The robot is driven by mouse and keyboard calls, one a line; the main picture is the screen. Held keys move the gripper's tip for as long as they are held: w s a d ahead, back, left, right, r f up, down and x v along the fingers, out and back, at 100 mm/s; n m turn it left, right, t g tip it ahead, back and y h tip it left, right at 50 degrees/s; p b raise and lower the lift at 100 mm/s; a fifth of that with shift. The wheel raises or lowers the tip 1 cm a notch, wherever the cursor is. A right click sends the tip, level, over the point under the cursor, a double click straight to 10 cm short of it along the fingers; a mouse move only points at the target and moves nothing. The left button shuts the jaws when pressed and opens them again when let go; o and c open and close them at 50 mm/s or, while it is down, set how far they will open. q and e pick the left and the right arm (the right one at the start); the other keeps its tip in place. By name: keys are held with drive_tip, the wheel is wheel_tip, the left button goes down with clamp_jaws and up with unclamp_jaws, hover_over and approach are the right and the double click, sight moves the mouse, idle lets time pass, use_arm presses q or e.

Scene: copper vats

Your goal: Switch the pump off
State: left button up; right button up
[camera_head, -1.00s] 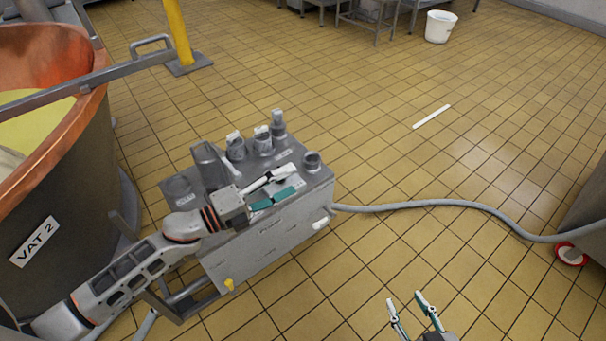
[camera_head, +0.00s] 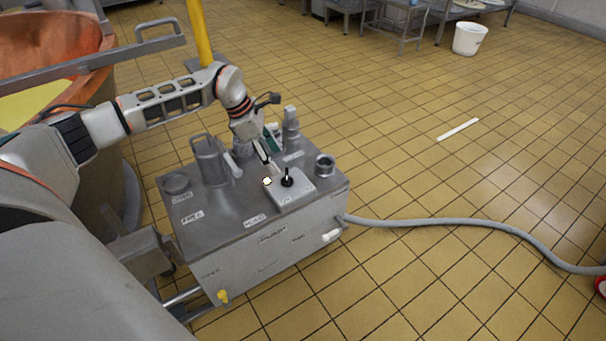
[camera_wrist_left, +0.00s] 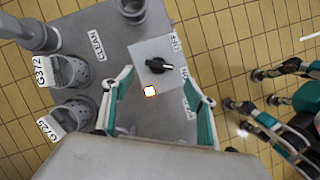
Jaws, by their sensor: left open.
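A black rotary knob (camera_head: 287,180) stands on a light grey switch plate (camera_head: 300,194) on top of the grey metal cart. The knob (camera_wrist_left: 156,66) also shows in the left wrist view, with its bar lying roughly crosswise. My left gripper (camera_head: 270,156) is above the cart, just behind the knob. In the left wrist view its open, empty fingers (camera_wrist_left: 158,77) sit on either side of the knob's area; contact is not visible. My right gripper (camera_wrist_left: 255,92) shows at the right there, its fingers apart.
A metal jug (camera_head: 209,162), a grey cup (camera_head: 325,166) and labelled cups (camera_wrist_left: 70,72) stand on the cart top. A copper vat (camera_head: 60,45) and yellow post (camera_head: 199,32) are at the left.

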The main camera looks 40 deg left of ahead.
sight(283, 181)
use_arm(q)
drive_tip(key=b+x, duration=0.1)
drive_tip(key=x, duration=0.6)
drive_tip(key=shift+s+a+b, duration=0.1)
drive_tip(key=shift+s+b, duration=0.05)
drive_tip(key=shift+b, duration=0.2)
drive_tip(key=shift+f, duration=0.35)
drive_tip(key=shift+w, duration=0.2)
drive_tip(key=shift+r, duration=0.1)
use_arm(e)
drive_tip(key=shift+w+a+r+y, duration=0.2)
drive_tip(key=shift+a+r, duration=0.1)
drive_tip(key=shift+a, duration=0.2)
drive_tip(key=shift+w+a+r+y, duration=0.1)
drive_tip(key=shift+w+a+r, duration=0.15)
drive_tip(key=shift+a, duration=0.25)
use_arm(q)
drive_tip(key=c, duration=1.1)
